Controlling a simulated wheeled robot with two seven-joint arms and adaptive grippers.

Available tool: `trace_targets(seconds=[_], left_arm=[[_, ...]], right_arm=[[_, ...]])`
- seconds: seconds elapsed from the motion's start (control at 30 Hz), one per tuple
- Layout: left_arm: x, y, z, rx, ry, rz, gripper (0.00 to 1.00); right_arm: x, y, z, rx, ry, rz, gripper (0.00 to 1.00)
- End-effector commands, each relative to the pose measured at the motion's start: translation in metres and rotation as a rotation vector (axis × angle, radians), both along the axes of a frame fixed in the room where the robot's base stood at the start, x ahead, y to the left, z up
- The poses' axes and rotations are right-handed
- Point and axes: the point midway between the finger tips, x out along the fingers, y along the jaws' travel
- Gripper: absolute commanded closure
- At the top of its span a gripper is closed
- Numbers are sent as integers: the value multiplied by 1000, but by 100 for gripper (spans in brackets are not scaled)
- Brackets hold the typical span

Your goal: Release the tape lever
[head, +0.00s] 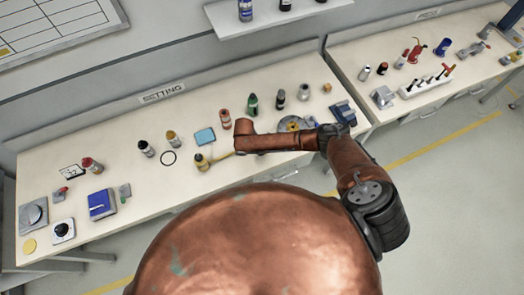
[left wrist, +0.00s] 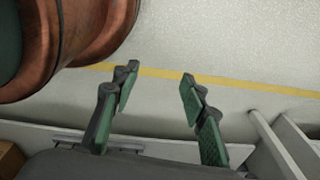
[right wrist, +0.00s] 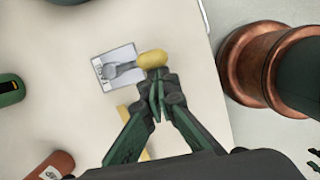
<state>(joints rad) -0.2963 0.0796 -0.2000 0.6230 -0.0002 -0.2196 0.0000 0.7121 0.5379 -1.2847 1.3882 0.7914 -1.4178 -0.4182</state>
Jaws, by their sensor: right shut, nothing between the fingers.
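In the right wrist view, a yellow rounded knob (right wrist: 152,60) shows just beyond the tips of my right gripper (right wrist: 157,82). I cannot tell if they touch, or if the knob belongs to the tape lever. A flat yellow strip (right wrist: 124,112) is partly hidden behind the fingers, which are shut and empty. In the head view, my right arm hides the hand and partly covers a round yellow-and-grey object (head: 293,122). My left gripper (left wrist: 158,77) is open and empty above the floor.
A second table (head: 402,112) stands to the right.

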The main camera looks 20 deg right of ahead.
Motion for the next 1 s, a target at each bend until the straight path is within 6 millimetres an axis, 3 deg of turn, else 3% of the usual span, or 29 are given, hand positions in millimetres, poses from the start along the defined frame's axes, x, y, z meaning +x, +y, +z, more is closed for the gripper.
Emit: trace_targets(seconds=[0.23, 0.77, 1.0], left_arm=[[-11, 0, 3, 1, 14, 2, 60], [-4, 0, 4, 1, 6, 1, 60], [-3, 0, 4, 0, 3, 1, 60]], right_arm=[[0, -2, 0, 1, 0, 0, 100], [0, -3, 0, 0, 1, -1, 100], [-2, 17, -5, 3, 1, -7, 100]])
